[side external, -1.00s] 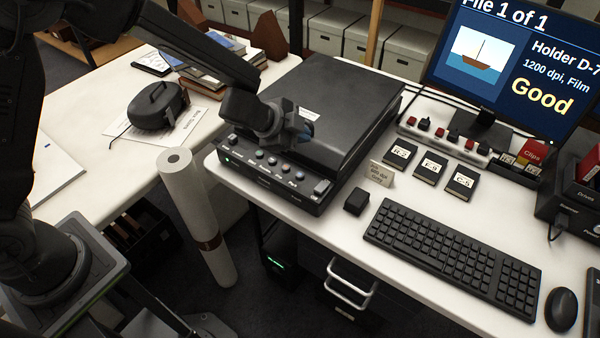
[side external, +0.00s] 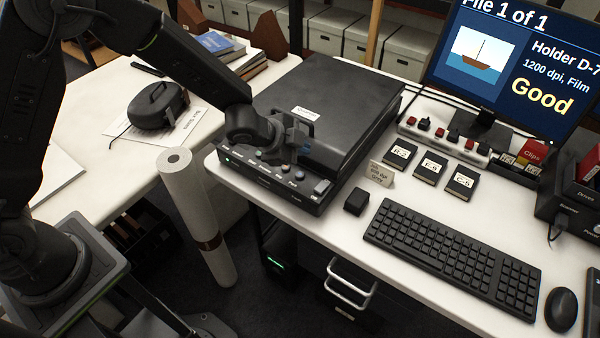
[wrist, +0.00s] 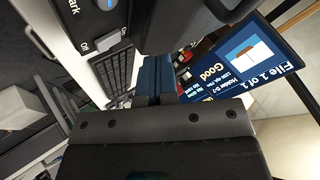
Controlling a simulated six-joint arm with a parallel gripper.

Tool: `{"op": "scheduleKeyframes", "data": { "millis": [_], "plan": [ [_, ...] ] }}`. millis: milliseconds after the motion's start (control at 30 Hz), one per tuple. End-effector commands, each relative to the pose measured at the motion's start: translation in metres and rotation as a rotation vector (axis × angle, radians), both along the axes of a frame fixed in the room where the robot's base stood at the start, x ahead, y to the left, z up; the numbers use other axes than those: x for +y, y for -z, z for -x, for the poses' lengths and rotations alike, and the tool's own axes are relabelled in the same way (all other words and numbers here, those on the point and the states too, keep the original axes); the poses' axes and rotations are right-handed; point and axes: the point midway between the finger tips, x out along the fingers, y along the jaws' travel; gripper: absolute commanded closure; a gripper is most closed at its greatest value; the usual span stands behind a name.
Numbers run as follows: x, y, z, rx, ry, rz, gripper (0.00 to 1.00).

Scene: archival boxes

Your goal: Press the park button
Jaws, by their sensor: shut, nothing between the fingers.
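The black scanner (side external: 335,90) stands on the white desk with a row of round buttons along its front panel. The rightmost round button (side external: 300,175), beside the rocker switch (side external: 321,187), appears to be the park button. In the wrist view part of a label reading "ark" (wrist: 73,5) shows at the top edge, near the On/Off rocker (wrist: 108,42). My gripper (side external: 303,138) is above the scanner's front right part, apart from that button. Its blue fingers (wrist: 158,72) are together with nothing between them.
A small folded card (side external: 381,173) and a black block (side external: 356,201) stand right of the scanner. The keyboard (side external: 440,255), labelled black cards (side external: 430,167) and monitor (side external: 510,60) are farther right. A paper roll (side external: 195,210) stands upright in the gap between desks.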

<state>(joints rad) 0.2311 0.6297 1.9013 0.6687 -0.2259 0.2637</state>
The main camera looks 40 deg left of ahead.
Motion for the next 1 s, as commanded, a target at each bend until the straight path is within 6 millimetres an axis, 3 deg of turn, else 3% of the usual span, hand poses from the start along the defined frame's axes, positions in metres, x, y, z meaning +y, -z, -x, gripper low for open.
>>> {"op": "scheduleKeyframes", "data": {
  "millis": [200, 400, 1000],
  "plan": [
    [0.001, 0.03, 0.0, 0.002, -0.002, -0.001, 1.0],
    [0.0, 0.046, 0.0, 0.0, -0.001, -0.001, 1.0],
    [0.0, 0.051, 0.0, -0.002, 0.0, -0.002, 1.0]
  ]
}}
